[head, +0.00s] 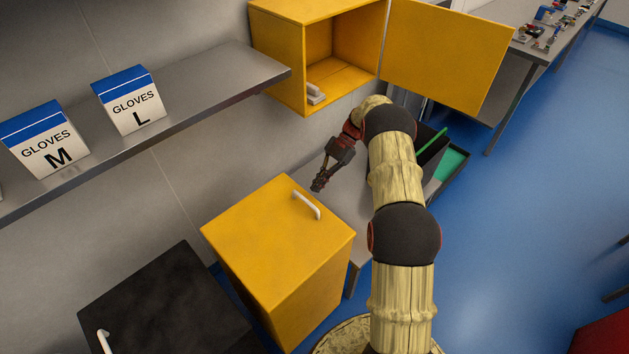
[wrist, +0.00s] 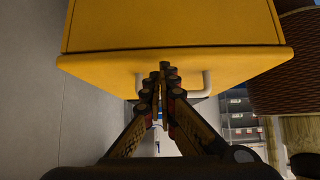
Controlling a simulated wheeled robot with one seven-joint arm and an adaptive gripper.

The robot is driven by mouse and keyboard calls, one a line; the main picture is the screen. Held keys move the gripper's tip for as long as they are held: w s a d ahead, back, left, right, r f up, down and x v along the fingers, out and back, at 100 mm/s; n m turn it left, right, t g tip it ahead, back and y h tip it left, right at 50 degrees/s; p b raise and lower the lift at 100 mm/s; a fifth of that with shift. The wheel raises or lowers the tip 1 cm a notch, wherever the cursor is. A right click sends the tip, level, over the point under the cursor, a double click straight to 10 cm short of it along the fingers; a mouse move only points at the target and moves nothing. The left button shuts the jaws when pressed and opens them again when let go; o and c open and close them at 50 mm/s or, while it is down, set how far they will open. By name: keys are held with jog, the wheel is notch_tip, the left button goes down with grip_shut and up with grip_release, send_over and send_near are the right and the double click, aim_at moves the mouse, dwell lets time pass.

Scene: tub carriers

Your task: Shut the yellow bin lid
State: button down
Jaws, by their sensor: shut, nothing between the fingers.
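The yellow bin (head: 305,303) stands at lower centre in the head view. Its lid (head: 262,240) lies flat on top, with no gap visible along its edges there, so it looks shut. A white handle (head: 306,205) sits on the lid near its far edge. My gripper (head: 317,185) is beside the handle, just past the lid's far edge, fingers together and empty. In the wrist view the shut fingertips (wrist: 165,75) overlap the lid's edge (wrist: 100,65) between the two ends of the white handle (wrist: 207,85). I cannot tell whether they touch the lid.
A black bin (head: 165,305) stands left of the yellow one. A shelf (head: 215,85) with glove boxes (head: 130,98) runs along the wall. A yellow wall cabinet (head: 278,55) has its door (head: 445,55) open, above and behind my gripper. Blue floor (head: 520,220) at right is free.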

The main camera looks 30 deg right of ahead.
jog(key=shift+d+f+b, duration=0.15)
jog(key=shift+f+b, duration=0.5)
jog(key=shift+f, duration=1.15)
